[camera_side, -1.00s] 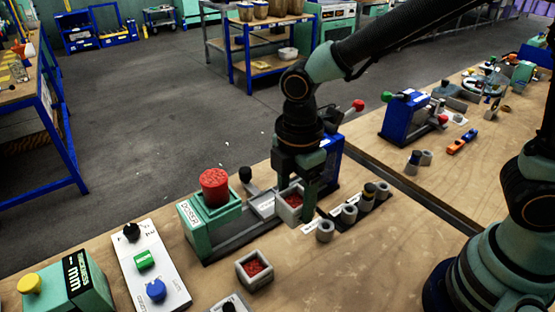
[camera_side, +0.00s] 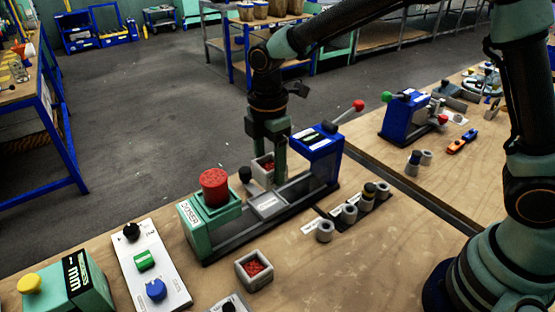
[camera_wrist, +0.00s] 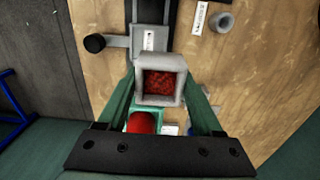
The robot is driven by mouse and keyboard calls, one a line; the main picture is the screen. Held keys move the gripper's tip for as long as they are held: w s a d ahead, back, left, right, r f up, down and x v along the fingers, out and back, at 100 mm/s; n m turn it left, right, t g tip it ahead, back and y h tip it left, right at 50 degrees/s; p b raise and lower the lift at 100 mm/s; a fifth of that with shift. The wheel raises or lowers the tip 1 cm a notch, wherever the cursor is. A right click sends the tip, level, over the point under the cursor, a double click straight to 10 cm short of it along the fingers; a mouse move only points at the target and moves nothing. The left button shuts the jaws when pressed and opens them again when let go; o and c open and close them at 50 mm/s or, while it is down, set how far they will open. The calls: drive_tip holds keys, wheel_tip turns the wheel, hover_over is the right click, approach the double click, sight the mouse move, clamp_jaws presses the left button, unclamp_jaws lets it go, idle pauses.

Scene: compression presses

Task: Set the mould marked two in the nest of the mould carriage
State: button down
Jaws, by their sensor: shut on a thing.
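My gripper (camera_side: 267,174) is shut on a grey square mould (camera_side: 260,165) filled with red granules. It holds the mould upright, seemingly above the rail, near the mould carriage (camera_side: 268,205). The wrist view also shows my gripper (camera_wrist: 160,86), with one finger on each side of the mould (camera_wrist: 160,62). No number is readable on the held mould. The carriage is a grey plate with a label and black knob (camera_side: 245,174); it shows partly in the wrist view (camera_wrist: 147,38). The held mould hides part of the carriage there. A second grey mould with red granules (camera_side: 245,279) stands on the bench.
The green doser with its red top (camera_side: 214,187) stands at the rail's left end. The blue press (camera_side: 318,146) with a red-knobbed lever is at its right end. Several grey cylinders (camera_side: 349,214) stand in front. A control panel (camera_side: 150,266) is at left.

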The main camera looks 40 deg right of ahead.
sight(267, 154)
drive_tip(key=shift+w+d+f, duration=0.25)
drive_tip(key=shift+w+f, duration=0.4)
drive_tip(key=shift+f, duration=0.05)
drive_tip(key=shift+w+d+f, duration=0.25)
drive_tip(key=shift+w+f, duration=0.35)
drive_tip(key=shift+f, duration=0.05)
drive_tip(key=shift+f, duration=2.95)
drive_tip(key=shift+f, duration=0.7)
unclamp_jaws()
wheel_tip(267, 154, up, 12)
drive_tip(key=shift+f, duration=0.1)
drive_tip(key=s+d+r+m+t, duration=0.2)
drive_tip(key=s+d+r+m, duration=0.3)
drive_tip(key=s+d+m, duration=0.2)
drive_tip(key=s+d+r+m+t, duration=0.3)
drive_tip(key=s+d+m, duration=0.4)
drive_tip(key=m, duration=0.4)
drive_tip(key=shift+s+d+r+t, duration=0.3)
drive_tip(key=shift+d+r, duration=0.2)
drive_tip(key=shift+r, duration=0.35)
